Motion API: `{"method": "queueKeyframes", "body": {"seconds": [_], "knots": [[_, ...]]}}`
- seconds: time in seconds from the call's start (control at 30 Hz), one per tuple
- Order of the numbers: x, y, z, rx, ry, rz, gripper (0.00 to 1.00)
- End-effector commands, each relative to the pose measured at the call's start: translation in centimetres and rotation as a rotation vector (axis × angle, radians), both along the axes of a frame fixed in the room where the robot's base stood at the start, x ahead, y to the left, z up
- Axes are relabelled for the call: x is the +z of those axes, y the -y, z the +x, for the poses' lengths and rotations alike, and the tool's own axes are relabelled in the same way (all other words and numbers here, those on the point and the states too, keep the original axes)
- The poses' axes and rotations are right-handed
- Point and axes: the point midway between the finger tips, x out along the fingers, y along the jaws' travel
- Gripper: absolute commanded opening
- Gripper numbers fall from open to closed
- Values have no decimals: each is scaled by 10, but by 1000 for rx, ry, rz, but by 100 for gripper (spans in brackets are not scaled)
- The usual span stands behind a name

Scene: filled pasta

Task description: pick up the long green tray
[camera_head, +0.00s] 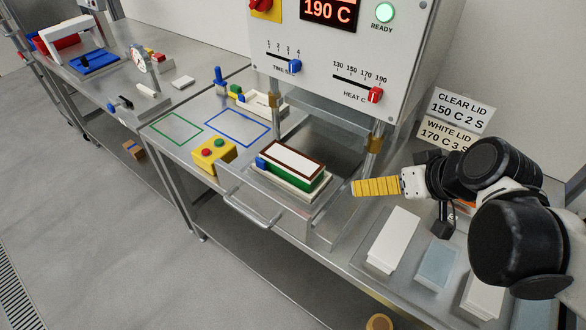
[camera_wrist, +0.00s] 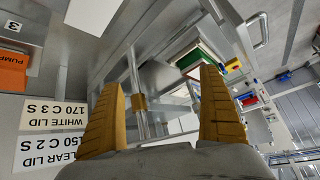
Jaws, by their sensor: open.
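The long green tray (camera_head: 307,190) sits in a cream holder (camera_head: 275,183) on the pulled-out metal drawer under the press. A white sheet with a dark brown border (camera_head: 292,160) lies on top and hides its inside; only its green side shows. A blue block (camera_head: 262,163) is at its left end. The tray's green edge also shows in the wrist view (camera_wrist: 208,55), beyond the right finger. My gripper (camera_head: 355,188), with yellow ribbed fingers, is to the right of the tray and apart from it. In the wrist view my gripper (camera_wrist: 160,80) is open and empty between its fingers.
The press (camera_head: 335,60) stands over the drawer, with metal posts (camera_head: 374,145) beside it. White and clear lid stacks (camera_head: 395,240) lie at the front right. A yellow button box (camera_head: 213,155) is left of the drawer. Lid signs (camera_head: 462,110) stand behind my arm.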

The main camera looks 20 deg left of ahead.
Motion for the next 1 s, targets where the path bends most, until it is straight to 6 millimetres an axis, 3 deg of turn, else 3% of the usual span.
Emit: {"method": "queueKeyframes", "body": {"seconds": [0.2,0.4,0.6,1.0], "knots": [[-16,-68,44,285,108,97,90],[-34,-120,67,502,251,185,90],[-43,-141,72,588,325,223,90],[-70,-184,90,595,332,225,90]]}}
